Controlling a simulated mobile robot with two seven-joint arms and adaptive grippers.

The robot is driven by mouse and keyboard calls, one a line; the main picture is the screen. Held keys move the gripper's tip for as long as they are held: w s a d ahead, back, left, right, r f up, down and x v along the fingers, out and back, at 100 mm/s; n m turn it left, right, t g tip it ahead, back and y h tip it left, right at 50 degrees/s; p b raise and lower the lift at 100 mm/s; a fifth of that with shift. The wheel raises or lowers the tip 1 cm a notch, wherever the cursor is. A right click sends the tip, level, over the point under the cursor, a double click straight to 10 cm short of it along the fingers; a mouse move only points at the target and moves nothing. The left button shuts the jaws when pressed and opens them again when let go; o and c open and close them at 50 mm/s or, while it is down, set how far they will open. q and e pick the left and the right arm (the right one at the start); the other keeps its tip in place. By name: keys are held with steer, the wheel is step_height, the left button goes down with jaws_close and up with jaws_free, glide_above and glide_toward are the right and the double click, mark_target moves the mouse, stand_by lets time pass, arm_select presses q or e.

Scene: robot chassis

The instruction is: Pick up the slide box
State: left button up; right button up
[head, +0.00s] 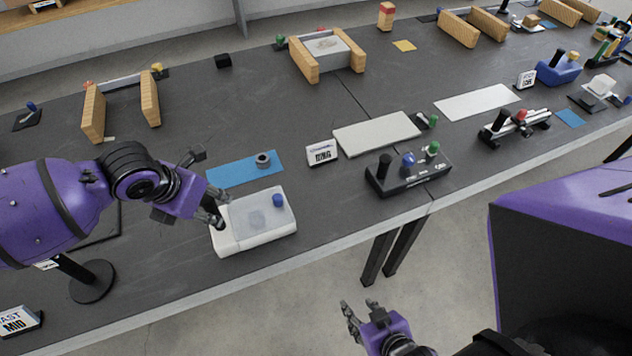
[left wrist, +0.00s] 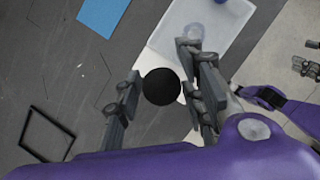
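The slide box is most likely the white box (head: 262,232) with a clear round patch, a blue knob (head: 277,200) and a black knob at its left end. It lies on the dark table near the front edge. My left gripper (head: 214,208) is at the box's left end. In the left wrist view, my left gripper (left wrist: 162,92) is open, with its fingers on either side of the round black knob (left wrist: 162,86). Narrow gaps show beside the knob. The white box (left wrist: 235,32) extends beyond it. My right gripper (head: 362,312) is open and empty in front of the table.
A blue mat (head: 232,172) with a grey ring (head: 263,160) lies behind the box. A small white sign (head: 321,153) and a black control box with knobs (head: 408,172) stand to the right. A black round-based stand (head: 92,282) is at the left.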

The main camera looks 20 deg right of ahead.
arm_select(q)
steer(key=shift+c, duration=0.3)
arm_select(e)
steer(key=shift+w+a, duration=0.15)
arm_select(q)
jaws_close()
steer(key=shift+r, duration=0.15)
steer(key=shift+r, duration=1.55)
steer(key=s+d+r, duration=0.1)
steer(key=s+r, duration=0.8)
steer(key=s, duration=0.5)
steer(key=shift+d+r, duration=0.25)
steer(key=shift+r, duration=0.1)
arm_select(e)
steer(key=shift+w+a+r, duration=0.1)
steer(key=shift+w+r, duration=0.1)
arm_select(q)
steer(key=shift+w, duration=0.15)
